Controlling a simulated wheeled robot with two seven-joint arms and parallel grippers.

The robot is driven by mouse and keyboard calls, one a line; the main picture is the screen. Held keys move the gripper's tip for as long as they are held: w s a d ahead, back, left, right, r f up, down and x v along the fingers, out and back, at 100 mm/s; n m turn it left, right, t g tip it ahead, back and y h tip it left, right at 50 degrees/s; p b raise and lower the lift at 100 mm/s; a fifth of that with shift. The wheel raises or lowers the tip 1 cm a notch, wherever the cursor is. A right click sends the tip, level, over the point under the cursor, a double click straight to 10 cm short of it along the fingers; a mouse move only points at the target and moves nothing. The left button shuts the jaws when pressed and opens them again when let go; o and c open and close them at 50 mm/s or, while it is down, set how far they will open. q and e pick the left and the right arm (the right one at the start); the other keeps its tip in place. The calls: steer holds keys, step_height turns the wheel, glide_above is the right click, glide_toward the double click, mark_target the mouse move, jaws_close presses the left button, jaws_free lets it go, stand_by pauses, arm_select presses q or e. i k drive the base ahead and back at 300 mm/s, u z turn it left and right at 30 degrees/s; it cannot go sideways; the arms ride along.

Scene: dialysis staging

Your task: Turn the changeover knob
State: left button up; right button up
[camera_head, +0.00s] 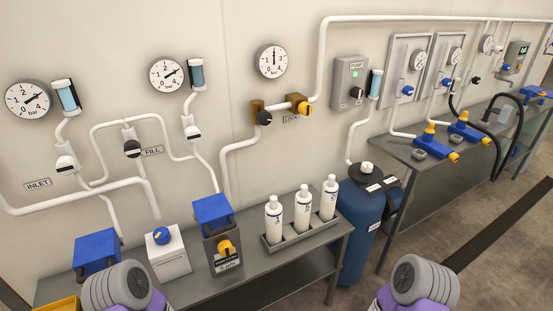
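I cannot tell for certain which knob is the changeover knob. On the wall, a brass pipe fitting carries a black knob (264,117) and, to its right, a yellow knob (304,108), with a small label below that is hard to read. On the bench, a white box has a blue knob (161,236) on top, and a grey box with a blue lid has a yellow knob (226,247) on its front. Parts of my two arms show at the bottom edge, left and right. Neither gripper shows, and nothing is seen touching any knob.
Three white bottles (302,208) stand in a grey tray on the bench. A blue cylinder (362,220) stands right of the bench. A pump box (350,84) with a green light, round gauges (271,61) and white pipes are on the wall. Open floor lies at lower right.

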mark_target(161, 235)
steer(key=u, duration=0.9)
steer(key=i, duration=0.1)
steer(key=u, duration=0.05)
